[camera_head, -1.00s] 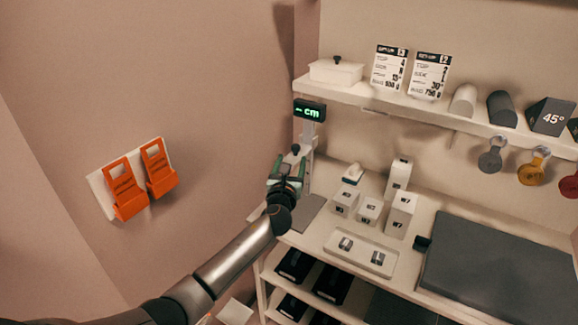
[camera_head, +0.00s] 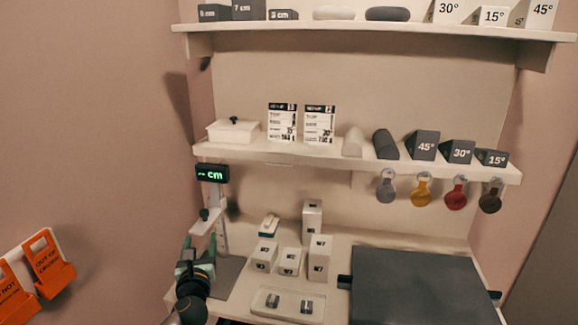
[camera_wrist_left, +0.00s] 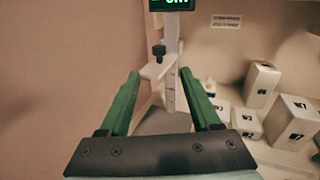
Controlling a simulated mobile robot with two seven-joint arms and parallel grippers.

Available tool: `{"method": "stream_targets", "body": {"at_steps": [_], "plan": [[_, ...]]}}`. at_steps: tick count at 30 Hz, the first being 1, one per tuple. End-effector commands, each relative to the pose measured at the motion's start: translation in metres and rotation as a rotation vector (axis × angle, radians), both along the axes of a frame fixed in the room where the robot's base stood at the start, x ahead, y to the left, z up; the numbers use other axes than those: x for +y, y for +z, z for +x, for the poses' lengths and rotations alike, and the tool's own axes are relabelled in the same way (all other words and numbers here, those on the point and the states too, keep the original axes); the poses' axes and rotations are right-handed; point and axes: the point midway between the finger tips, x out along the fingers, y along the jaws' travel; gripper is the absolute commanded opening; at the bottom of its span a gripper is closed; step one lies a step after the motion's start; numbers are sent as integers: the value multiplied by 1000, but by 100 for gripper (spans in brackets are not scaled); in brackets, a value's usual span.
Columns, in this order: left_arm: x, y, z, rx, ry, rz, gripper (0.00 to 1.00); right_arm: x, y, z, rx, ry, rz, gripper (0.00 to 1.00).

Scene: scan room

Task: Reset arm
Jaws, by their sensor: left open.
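My left gripper (camera_head: 199,246) is at the lower left of the head view, in front of the height gauge (camera_head: 208,218) with its lit "cm" display (camera_head: 212,173). In the left wrist view its two green fingers (camera_wrist_left: 161,76) are apart with nothing between them. The gauge's white post and arm (camera_wrist_left: 158,70) show beyond the fingertips. I cannot tell the exact gap between gripper and gauge, but no contact shows. My right gripper is not in view.
White labelled blocks (camera_head: 290,260) and a tray (camera_head: 256,306) with two small pieces stand right of my gripper. A dark pad (camera_head: 420,285) lies at right. A shelf (camera_head: 300,155) runs above. Orange tags (camera_head: 50,262) hang on the left wall.

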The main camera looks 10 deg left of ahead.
Motion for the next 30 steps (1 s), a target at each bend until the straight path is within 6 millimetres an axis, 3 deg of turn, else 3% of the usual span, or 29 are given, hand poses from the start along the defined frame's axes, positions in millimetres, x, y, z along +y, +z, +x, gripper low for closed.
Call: {"method": "stream_targets", "body": {"at_steps": [5, 9, 15, 18, 22, 26, 30], "plan": [[-27, -80, -45, 59, -26, -449, 64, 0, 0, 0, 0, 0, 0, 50], [-58, -153, -110, 115, 39, -1015, 64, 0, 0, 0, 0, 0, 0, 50], [-98, -222, -215, 139, 321, -1802, 64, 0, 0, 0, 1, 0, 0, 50], [-114, -240, -265, 108, 529, -2152, 64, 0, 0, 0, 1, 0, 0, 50], [-127, -251, -316, 31, 797, -2491, 64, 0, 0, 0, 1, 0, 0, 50], [-134, -254, -345, -47, 985, -2681, 64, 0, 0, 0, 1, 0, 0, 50], [-136, -254, -355, -87, 1063, -2756, 64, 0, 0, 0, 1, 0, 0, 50]]}}
